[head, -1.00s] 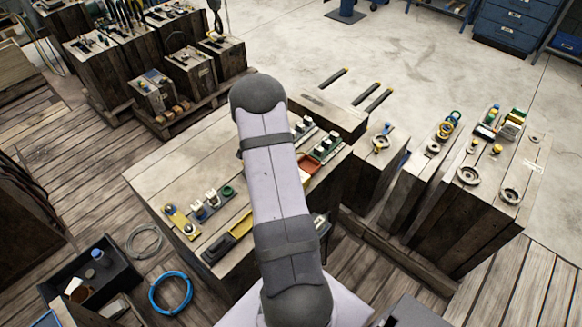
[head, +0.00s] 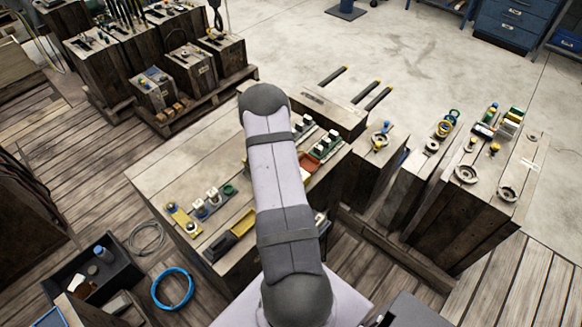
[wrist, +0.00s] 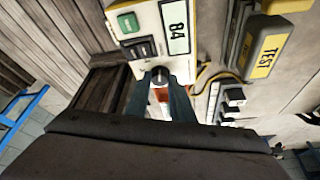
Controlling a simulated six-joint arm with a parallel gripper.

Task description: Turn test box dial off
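In the wrist view a white box (wrist: 131,48) with yellow edges carries a green button, dark switches and a panel reading 84. A small dark dial (wrist: 160,75) sits at its lower part. My gripper (wrist: 161,82) has its two bluish-grey fingers on either side of the dial, with the tips close to it. Whether they touch or press it is not clear, and the dial's pointer is not readable. A grey unit with a yellow TEST label (wrist: 263,57) lies to the right. In the head view my arm hides the gripper and the dial.
In the head view a wooden block table (head: 165,170) holds rows of small devices, including a yellow-and-black tray (head: 230,237). More wooden blocks (head: 460,225) stand to the right. A black bin (head: 118,268) and a blue coil (head: 173,289) lie on the floor at lower left.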

